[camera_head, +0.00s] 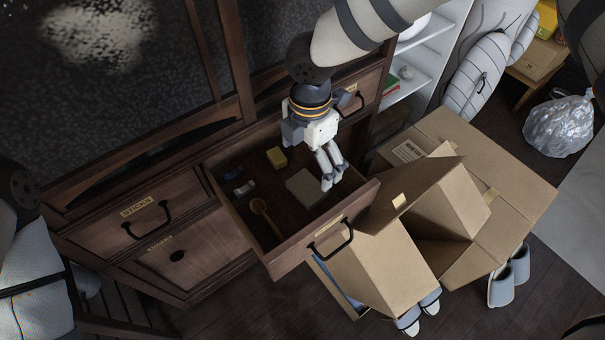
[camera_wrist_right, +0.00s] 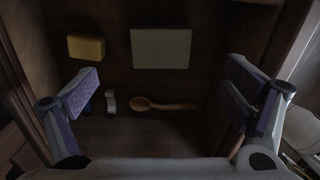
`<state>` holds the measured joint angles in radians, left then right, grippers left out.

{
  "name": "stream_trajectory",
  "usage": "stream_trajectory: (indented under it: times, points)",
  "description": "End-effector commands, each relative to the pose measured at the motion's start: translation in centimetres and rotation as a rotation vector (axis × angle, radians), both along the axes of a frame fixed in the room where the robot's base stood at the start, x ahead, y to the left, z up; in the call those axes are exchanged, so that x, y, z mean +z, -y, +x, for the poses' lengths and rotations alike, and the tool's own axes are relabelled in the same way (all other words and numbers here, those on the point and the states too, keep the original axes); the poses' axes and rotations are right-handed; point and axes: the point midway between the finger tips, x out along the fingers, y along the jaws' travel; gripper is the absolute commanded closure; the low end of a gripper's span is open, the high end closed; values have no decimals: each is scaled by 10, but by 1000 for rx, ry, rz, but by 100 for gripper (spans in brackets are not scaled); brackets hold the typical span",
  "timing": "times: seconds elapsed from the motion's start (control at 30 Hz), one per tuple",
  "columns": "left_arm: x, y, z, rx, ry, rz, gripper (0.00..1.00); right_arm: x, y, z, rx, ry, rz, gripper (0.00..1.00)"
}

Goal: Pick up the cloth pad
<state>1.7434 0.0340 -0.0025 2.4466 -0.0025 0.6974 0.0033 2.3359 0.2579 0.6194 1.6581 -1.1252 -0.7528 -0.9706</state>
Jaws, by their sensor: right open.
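The cloth pad looks like the flat, pale grey-green square (camera_head: 303,187) lying in the open drawer (camera_head: 281,258). It also shows in the right wrist view as a flat pale rectangle (camera_wrist_right: 160,48), top centre. My right gripper (camera_head: 333,180) hangs over the drawer, its fingers pointing down just right of the pad in the head view. In the right wrist view its fingers (camera_wrist_right: 165,97) are spread wide with nothing between them, and the pad is apart from both. My left gripper is not in view.
The drawer also holds a yellow block (camera_head: 277,157), a wooden spoon (camera_head: 265,219) and small items (camera_head: 244,188). Open cardboard boxes (camera_head: 500,165) stand right of the drawer, and closed drawers (camera_head: 131,217) lie left.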

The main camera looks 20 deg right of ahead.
Motion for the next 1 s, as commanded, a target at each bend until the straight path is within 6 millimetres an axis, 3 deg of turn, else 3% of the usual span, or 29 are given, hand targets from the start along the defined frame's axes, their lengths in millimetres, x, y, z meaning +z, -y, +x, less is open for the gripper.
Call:
stream_trajectory:
  times: [0.03, 0.43, 0.7, 0.73, 0.9, 1.0]
  points:
    - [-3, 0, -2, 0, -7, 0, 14, -15, 0, -2, 0, -6, 2, 6]
    - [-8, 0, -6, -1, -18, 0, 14, -79, -2, -2, -1, -4, 1, 6]
    - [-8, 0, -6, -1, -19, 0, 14, -86, -2, -1, -1, 2, 1, 6]
    - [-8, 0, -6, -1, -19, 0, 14, -86, -2, -1, -1, 2, 1, 8]
    - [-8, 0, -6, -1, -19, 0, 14, -85, -2, -1, -1, 2, 1, 47]
    - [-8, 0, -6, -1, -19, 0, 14, -85, -2, -1, -1, 1, 0, 49]
